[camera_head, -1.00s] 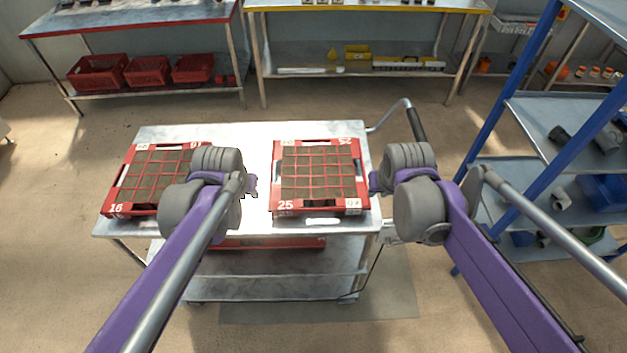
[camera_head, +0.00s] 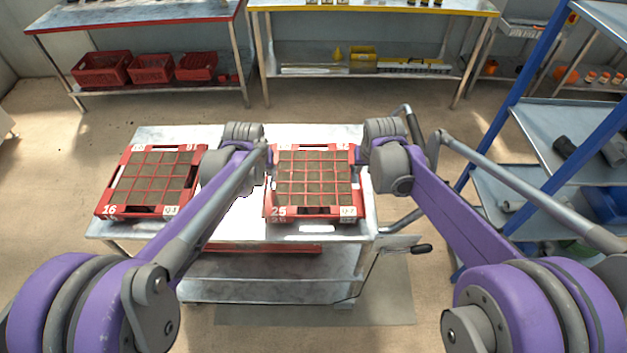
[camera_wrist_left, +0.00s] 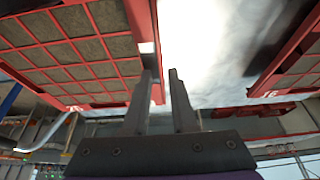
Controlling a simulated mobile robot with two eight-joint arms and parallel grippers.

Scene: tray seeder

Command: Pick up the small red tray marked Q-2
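The red tray marked Q-2 (camera_head: 314,214) lies flat on the metal cart, with the number 25 on its front rim and a grid of brown soil cells. My left gripper (camera_head: 267,158) is at its left edge. In the left wrist view, the left gripper (camera_wrist_left: 165,88) has its two fingers apart, with the side rim of the Q-2 tray (camera_wrist_left: 146,45) between or just beyond them; contact is unclear. My right gripper (camera_head: 357,154) is at the tray's right edge, its fingers mostly hidden, so its opening does not show.
A similar red tray (camera_head: 140,211), marked 16, lies to the left on the cart (camera_head: 240,228); it also shows in the left wrist view (camera_wrist_left: 268,82). Another red tray shows on the lower level. A blue-framed shelf (camera_head: 497,125) stands at right. Red crates (camera_head: 150,68) are at the back.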

